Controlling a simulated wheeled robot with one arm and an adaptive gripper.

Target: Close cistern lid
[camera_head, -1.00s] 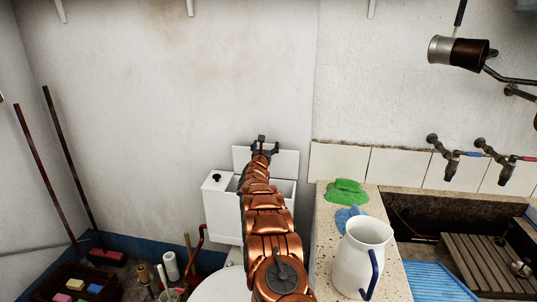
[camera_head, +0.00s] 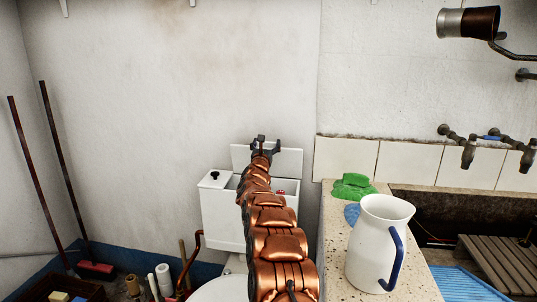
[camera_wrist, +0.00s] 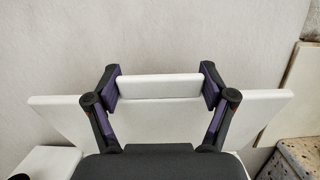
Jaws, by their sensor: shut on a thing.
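The white cistern (camera_head: 221,221) stands against the back wall with its top open. Its white lid (camera_head: 289,160) stands up steeply along the back of the cistern, close to the wall. My gripper (camera_head: 265,147) is at the lid's upper edge. In the wrist view, my gripper (camera_wrist: 160,87) has its two fingers spread on either side of a raised white part of the lid (camera_wrist: 268,104), shut on it. My copper arm hides the middle of the cistern and part of the lid. A small red thing shows inside the cistern at right.
A speckled stone counter (camera_head: 333,243) stands to the right, bearing a white jug (camera_head: 372,250) with a blue handle and a green cloth-like thing (camera_head: 352,187). Brushes with long handles (camera_head: 60,165) lean at the left wall. Taps (camera_head: 468,150) project above the trough.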

